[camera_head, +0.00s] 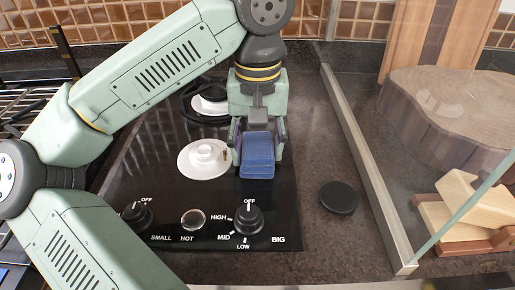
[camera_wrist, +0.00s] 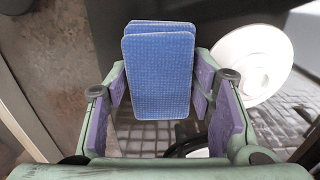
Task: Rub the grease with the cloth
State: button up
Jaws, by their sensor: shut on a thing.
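My gripper (camera_head: 258,138) is shut on a folded blue cloth (camera_head: 258,163) above the black stove top (camera_head: 270,202). In the wrist view the cloth (camera_wrist: 158,75) sits between the two purple-padded fingers of my gripper (camera_wrist: 165,108). The cloth hangs just right of the front white burner disc (camera_head: 204,158). A small brownish spot (camera_head: 225,156), possibly grease, shows at the right of that disc. I cannot tell whether the cloth touches the stove.
A second white burner disc (camera_head: 209,100) lies behind, partly hidden by my arm. Knobs (camera_head: 249,219) line the stove's front. A black round disc (camera_head: 338,197) lies on the counter at right. A glass panel with a metal rail (camera_head: 362,165) stands beyond, before a wood slab (camera_head: 455,110).

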aim_at(258, 161)
jog(key=shift+w+f, duration=0.1)
jog(key=shift+w, duration=1.15)
jog(key=shift+w+p, duration=0.3)
jog(key=shift+w, duration=1.2)
jog(key=shift+s+f+b, duration=0.1)
jog(key=shift+s+b, duration=0.3)
jog(key=shift+s, duration=1.55)
jog(key=shift+s+r, duration=0.2)
jog(key=shift+s, duration=2.4)
notch_tip(258, 161, up, 8)
jog(key=p, duration=0.6)
jog(key=shift+r+p, duration=0.1)
jog(key=shift+p, duration=0.25)
